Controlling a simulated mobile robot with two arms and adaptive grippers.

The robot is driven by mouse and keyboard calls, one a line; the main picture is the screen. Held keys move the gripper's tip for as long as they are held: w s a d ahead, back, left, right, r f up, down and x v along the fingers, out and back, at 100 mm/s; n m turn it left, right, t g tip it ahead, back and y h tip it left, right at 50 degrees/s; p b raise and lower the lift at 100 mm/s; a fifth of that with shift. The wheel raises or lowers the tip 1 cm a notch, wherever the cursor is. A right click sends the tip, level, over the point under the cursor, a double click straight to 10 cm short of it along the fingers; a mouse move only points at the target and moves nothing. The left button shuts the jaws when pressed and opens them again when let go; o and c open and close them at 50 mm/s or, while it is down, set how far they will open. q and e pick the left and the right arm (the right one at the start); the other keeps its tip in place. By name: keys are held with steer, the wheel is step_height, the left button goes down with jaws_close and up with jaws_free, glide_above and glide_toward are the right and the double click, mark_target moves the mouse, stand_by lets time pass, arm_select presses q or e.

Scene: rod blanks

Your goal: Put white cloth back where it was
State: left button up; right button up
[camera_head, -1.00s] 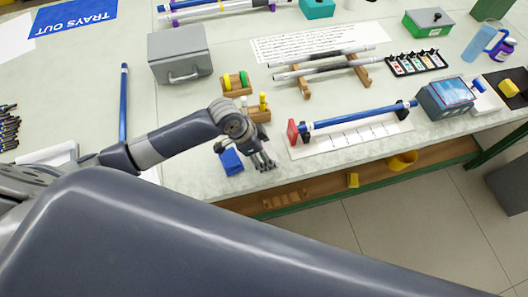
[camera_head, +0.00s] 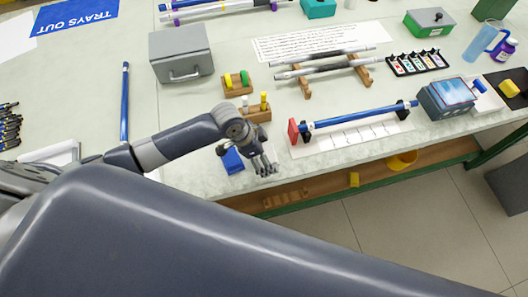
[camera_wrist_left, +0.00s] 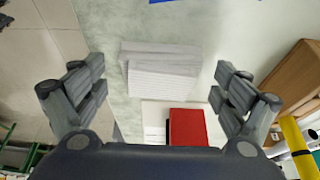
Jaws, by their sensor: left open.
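A folded white cloth (camera_wrist_left: 160,75) lies flat on the pale bench top in the left wrist view. It is stacked in layers and sits between the two spread fingers, not touching either. My left gripper (camera_wrist_left: 160,98) is open and empty above it. In the head view my left gripper (camera_head: 264,170) points down near the bench's front edge, between a blue block (camera_head: 232,160) and the red end plate (camera_head: 293,132) of a rod stand. There the gripper mostly hides the cloth. My right gripper is not in view.
A blue rod (camera_head: 355,117) rests on the stand right of the gripper. A wooden holder with small pegs (camera_head: 256,115) is just behind. Grey rods on wooden supports (camera_head: 325,63) and a grey box (camera_head: 181,54) stand farther back. The bench's front edge is close.

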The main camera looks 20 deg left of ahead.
arm_select(q)
steer(key=b+v, duration=0.1)
steer(key=v, duration=1.1)
steer(key=shift+r, duration=0.15)
